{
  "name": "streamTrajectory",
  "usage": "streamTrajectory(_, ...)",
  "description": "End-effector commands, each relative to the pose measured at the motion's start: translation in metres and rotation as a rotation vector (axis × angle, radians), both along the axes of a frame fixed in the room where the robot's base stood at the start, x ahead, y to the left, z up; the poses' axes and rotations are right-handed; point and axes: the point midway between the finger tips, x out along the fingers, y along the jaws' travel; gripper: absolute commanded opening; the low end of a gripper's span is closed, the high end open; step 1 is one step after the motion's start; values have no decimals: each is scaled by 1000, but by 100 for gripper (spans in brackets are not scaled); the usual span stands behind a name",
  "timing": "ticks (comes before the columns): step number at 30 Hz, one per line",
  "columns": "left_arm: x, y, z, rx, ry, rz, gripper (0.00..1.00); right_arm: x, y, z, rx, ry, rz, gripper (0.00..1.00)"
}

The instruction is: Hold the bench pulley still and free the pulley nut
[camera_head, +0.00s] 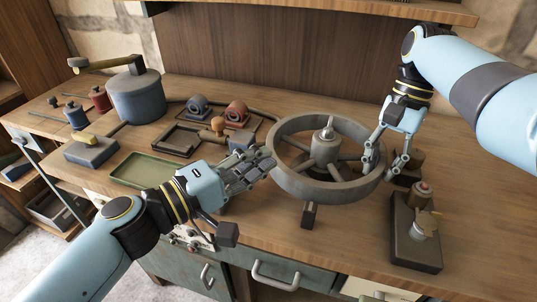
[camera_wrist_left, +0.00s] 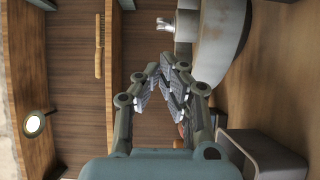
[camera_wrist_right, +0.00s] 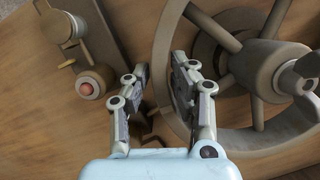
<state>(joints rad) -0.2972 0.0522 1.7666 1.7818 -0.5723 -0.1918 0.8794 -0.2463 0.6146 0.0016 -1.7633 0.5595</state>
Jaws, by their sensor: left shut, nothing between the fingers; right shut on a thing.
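The grey spoked bench pulley (camera_head: 283,180) lies flat at the middle of the bench. The pale metal nut (camera_head: 327,131) sits on top of its raised hub; in the right wrist view the hub (camera_wrist_right: 268,70) is at the right. My right gripper (camera_head: 384,160) is shut on the pulley's right rim, which shows between its fingers in the right wrist view (camera_wrist_right: 158,85). My left gripper (camera_head: 265,162) is shut and empty beside the left rim, apart from the nut. In the left wrist view its fingertips (camera_wrist_left: 172,75) are together, with the pulley rim (camera_wrist_left: 222,40) to the right.
A dark block with a metal fitting (camera_head: 416,245) stands at the right front. A green tray (camera_head: 145,170), a dark parts tray (camera_head: 180,140) and a blue-grey pot (camera_head: 135,97) are at the left. A small dark block (camera_head: 310,214) is before the pulley. Bare wood lies at the front.

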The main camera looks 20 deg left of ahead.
Motion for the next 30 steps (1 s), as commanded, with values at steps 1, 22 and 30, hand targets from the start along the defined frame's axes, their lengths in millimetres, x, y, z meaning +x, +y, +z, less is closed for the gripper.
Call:
streamTrajectory(1,-5,3,-1,3,1,-1,0,1,1,2,2,-4,-1,0)
streamTrajectory(22,-92,58,0,0,1,-2,0,4,0,4,1,-11,-3,0)
streamTrajectory(30,-92,58,0,0,1,-2,0,4,0,5,1,-12,-4,32)
